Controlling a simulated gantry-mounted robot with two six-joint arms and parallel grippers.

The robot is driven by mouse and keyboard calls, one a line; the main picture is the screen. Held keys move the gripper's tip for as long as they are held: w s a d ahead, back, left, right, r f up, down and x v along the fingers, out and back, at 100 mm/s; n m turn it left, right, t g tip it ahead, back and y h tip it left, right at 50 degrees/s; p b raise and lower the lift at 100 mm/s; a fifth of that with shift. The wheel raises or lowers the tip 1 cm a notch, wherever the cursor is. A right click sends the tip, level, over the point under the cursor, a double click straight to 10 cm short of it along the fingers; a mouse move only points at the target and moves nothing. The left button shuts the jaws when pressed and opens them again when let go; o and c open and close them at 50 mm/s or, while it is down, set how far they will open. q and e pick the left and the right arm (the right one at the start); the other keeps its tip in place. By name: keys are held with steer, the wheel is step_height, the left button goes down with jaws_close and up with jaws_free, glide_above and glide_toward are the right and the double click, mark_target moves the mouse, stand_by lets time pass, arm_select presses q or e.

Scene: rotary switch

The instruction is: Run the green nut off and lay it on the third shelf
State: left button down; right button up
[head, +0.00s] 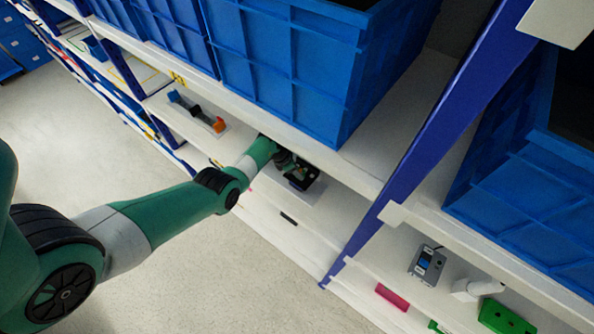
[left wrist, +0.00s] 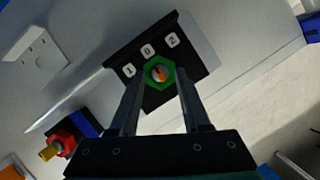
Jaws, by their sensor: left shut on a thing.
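The green nut (left wrist: 155,86) sits around a round knob with an orange mark (left wrist: 158,73) on a black switch panel (left wrist: 190,58) in the left wrist view. The panel has white labels 1, 0 and 2 above the nut. My left gripper (left wrist: 159,79) has one finger on each side of the nut and is shut on it. In the head view my left gripper (head: 298,177) reaches in over a white shelf (head: 318,212) under the blue crates; the nut is hidden there. I cannot tell which shelf counts as the third. My right gripper is not in view.
Blue crates (head: 290,65) stand on the board above my left arm. A blue upright (head: 430,130) stands to the right. A red and black part (left wrist: 66,140) and a white plate (left wrist: 36,50) lie left of the panel. A grey box (head: 427,265) stands lower right.

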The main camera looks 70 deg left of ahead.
arm_select(q)
steer(key=shift+r+p, duration=0.75)
steer(key=shift+r, duration=2)
steer(key=shift+w+r, duration=0.1)
